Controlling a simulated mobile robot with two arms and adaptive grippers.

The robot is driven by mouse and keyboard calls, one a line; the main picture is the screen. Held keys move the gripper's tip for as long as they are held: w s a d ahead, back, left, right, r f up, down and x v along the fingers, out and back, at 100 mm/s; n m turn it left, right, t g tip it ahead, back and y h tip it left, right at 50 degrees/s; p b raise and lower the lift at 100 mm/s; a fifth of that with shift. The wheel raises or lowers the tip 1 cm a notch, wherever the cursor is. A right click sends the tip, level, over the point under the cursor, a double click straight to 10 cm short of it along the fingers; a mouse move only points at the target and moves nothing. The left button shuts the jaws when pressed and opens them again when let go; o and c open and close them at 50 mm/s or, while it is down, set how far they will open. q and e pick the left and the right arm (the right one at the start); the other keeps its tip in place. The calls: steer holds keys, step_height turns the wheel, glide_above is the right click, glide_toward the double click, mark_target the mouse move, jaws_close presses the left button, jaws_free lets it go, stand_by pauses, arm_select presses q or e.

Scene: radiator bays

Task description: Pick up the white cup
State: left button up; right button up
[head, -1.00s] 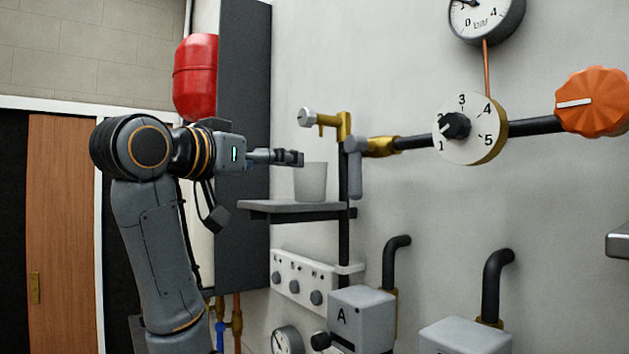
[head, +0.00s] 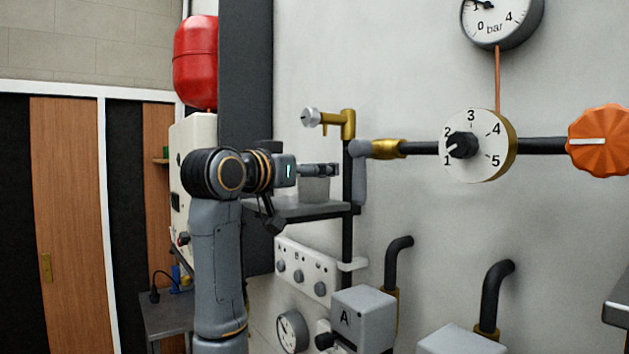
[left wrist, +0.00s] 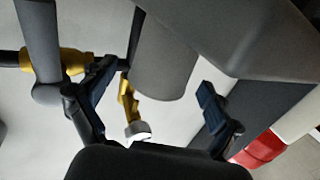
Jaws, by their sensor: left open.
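The white cup (head: 314,190), light grey in this light, stands upright on a small grey wall shelf (head: 300,208). My left gripper (head: 334,170) is level with the cup's upper part and covers its rim in the head view. In the left wrist view, which is turned upside down, the cup (left wrist: 168,62) shows between the two spread fingers of my left gripper (left wrist: 150,100). The fingers are open, and a gap shows on each side of the cup. My right gripper is not in view.
A brass tap (head: 338,122) and a grey lever (head: 360,178) are close to the right of the cup. A dark panel (head: 245,80) and a red tank (head: 195,62) are behind my arm. A switch strip (head: 300,270) and grey box A (head: 362,312) are below the shelf.

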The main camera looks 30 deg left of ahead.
arm_select(q)
steer(key=shift+s, duration=0.15)
steer(key=c, duration=1.3)
steer(key=shift+r, duration=0.15)
